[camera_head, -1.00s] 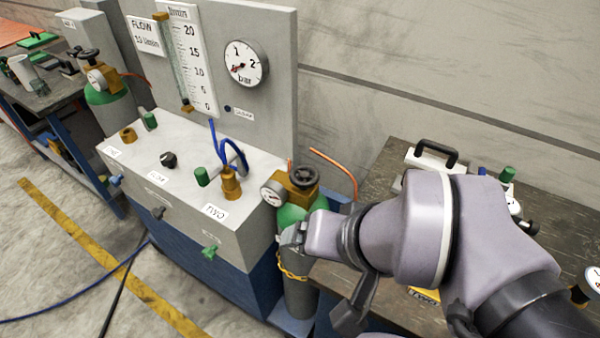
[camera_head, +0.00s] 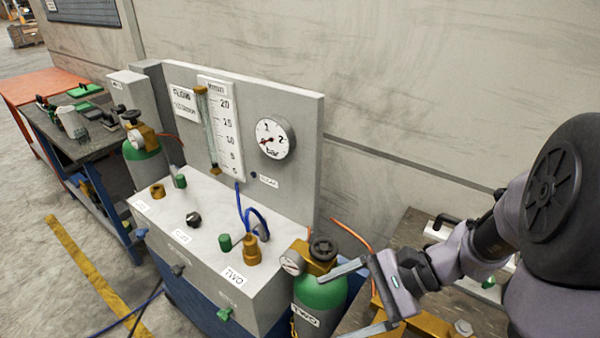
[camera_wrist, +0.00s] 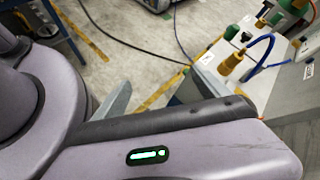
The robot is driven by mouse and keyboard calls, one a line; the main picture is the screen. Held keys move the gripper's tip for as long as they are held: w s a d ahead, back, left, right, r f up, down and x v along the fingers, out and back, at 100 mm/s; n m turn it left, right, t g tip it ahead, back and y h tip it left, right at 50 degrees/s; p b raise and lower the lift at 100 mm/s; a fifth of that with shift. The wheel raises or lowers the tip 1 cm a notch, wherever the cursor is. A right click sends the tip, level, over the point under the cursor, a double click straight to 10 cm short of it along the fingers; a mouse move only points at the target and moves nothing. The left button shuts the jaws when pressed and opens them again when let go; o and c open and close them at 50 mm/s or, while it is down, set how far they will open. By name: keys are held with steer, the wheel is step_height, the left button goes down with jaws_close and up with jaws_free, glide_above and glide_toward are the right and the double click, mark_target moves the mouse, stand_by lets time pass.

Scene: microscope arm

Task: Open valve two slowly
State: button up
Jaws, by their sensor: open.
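The green gas cylinder (camera_head: 318,292) marked TWO stands at the right end of the grey gas panel (camera_head: 205,235). A brass regulator with a black handwheel (camera_head: 322,248) and a round gauge (camera_head: 292,262) sits on top. On the panel, a TWO label (camera_head: 234,278) lies by a brass fitting (camera_head: 251,250) with a blue hose. A green knob (camera_head: 225,242) stands beside that fitting, and another green knob (camera_head: 225,313) is on the front face. My gripper (camera_head: 330,306) is open and empty, its fingers pointing left beside the cylinder. The brass fitting also shows in the wrist view (camera_wrist: 231,65).
A flow tube (camera_head: 220,125) and a bar gauge (camera_head: 272,137) are on the upright board. A second green cylinder (camera_head: 142,150) stands at the panel's left end. A dark workbench (camera_head: 85,140) is farther left. A wall closes off the back.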

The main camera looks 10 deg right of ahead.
steer(key=w+d+f+m+t+y+p, duration=0.2)
steer(key=w+d+m+t+y, duration=0.1)
steer(key=w+d+m+t, duration=0.4)
steer(key=m+t+h, duration=0.1)
steer(key=m+t, duration=0.3)
steer(key=m, duration=0.1)
glide_toward(324, 246)
steer(key=b+x, duration=0.3)
steer(key=x, duration=0.7)
steer(key=shift+f, duration=0.1)
steer(key=c, duration=1.4)
steer(key=n+g+y+b, duration=0.1)
steer(key=n+g+y, duration=0.2)
steer(key=g, duration=0.1)
steer(key=shift+f, duration=0.15)
steer(key=shift+n+g+y+b, duration=0.35)
steer(key=shift+n+g+y, duration=0.35)
steer(key=shift+n+g, duration=0.75)
steer(key=shift+m+g, duration=0.25)
